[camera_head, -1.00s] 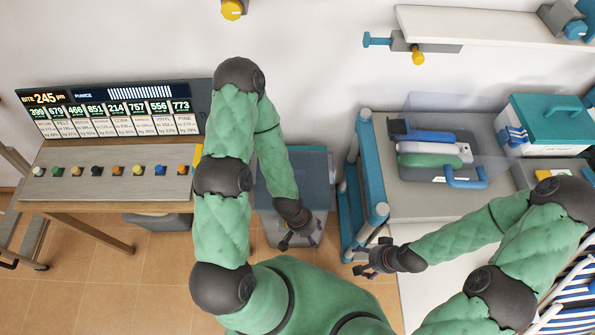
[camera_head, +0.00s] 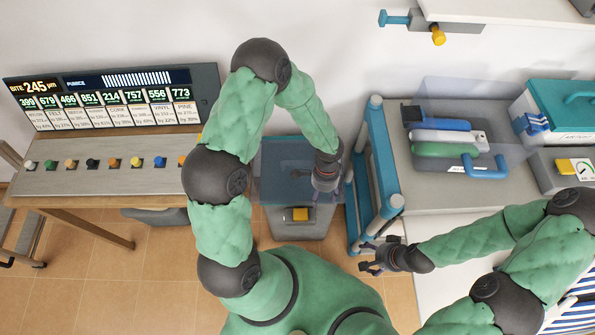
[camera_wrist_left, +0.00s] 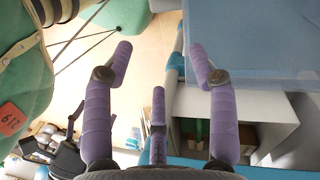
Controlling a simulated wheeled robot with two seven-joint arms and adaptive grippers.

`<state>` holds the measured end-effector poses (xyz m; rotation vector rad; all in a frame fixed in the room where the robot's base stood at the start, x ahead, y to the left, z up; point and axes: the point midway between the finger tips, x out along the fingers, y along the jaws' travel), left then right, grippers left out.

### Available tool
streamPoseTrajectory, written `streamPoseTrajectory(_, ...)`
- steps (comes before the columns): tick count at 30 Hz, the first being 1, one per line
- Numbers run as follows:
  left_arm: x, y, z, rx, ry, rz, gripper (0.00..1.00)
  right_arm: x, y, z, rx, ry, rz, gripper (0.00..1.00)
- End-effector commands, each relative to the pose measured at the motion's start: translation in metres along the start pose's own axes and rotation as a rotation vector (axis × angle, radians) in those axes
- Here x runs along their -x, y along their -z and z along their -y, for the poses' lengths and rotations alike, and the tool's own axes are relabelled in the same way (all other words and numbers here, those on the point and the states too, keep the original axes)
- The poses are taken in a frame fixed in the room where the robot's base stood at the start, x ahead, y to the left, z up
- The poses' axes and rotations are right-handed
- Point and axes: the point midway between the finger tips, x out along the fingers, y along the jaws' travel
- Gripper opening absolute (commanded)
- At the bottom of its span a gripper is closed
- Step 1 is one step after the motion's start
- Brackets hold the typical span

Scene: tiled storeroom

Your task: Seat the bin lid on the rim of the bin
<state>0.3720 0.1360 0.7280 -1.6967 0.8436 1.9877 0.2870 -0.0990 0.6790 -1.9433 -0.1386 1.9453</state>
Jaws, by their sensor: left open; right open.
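A blue see-through flat panel (camera_head: 275,160), which looks like the bin lid, lies on a grey stand left of the blue frame. My left gripper (camera_head: 325,194) is over its right side, open and empty. In the left wrist view, my left gripper (camera_wrist_left: 160,60) has its fingers spread, and a blue translucent sheet (camera_wrist_left: 255,40) shows beyond the right finger. I cannot tell whether they touch. A clear bin (camera_head: 465,98) holding several tools stands on the grey bench. My right gripper (camera_head: 369,258) is open and empty left of the bench's near part.
A blue upright frame (camera_head: 386,165) stands between the panel and the bench. A teal-lidded box (camera_head: 545,115) and a meter (camera_head: 572,168) are right of the clear bin. A button console (camera_head: 110,168) with a display is at left. Tiled floor (camera_head: 165,270) is open below.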

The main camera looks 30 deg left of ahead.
Motion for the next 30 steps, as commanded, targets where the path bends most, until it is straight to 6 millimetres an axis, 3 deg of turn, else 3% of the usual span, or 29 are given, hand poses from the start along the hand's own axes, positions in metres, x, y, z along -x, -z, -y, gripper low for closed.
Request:
streamPoseTrajectory(1,0.005,0.004,0.02,-0.068,0.065,0.039,0.58,-0.01,0.0,-0.004,0.0,0.0,0.0,0.78)
streamPoseTrajectory(6,0.042,0.001,0.078,-0.227,0.267,0.199,0.58,-0.023,0.001,-0.008,0.0,0.0,0.0,0.78)
streamPoseTrajectory(9,0.062,0.0,0.1,-0.269,0.351,0.264,0.58,-0.027,0.001,-0.01,0.0,0.0,0.0,0.78)
streamPoseTrajectory(13,0.076,-0.002,0.113,-0.289,0.404,0.309,0.58,-0.029,0.001,-0.01,0.0,0.0,0.0,0.78)
streamPoseTrajectory(17,0.072,-0.005,0.119,-0.291,0.413,0.319,0.58,-0.032,0.001,-0.011,0.0,0.0,0.0,0.78)
streamPoseTrajectory(24,0.04,-0.013,0.133,-0.29,0.409,0.318,0.58,-0.043,0.002,-0.015,0.0,0.0,0.0,0.78)
streamPoseTrajectory(30,0.028,-0.017,0.14,-0.289,0.41,0.315,0.58,-0.047,0.002,-0.017,0.0,0.0,0.0,0.78)
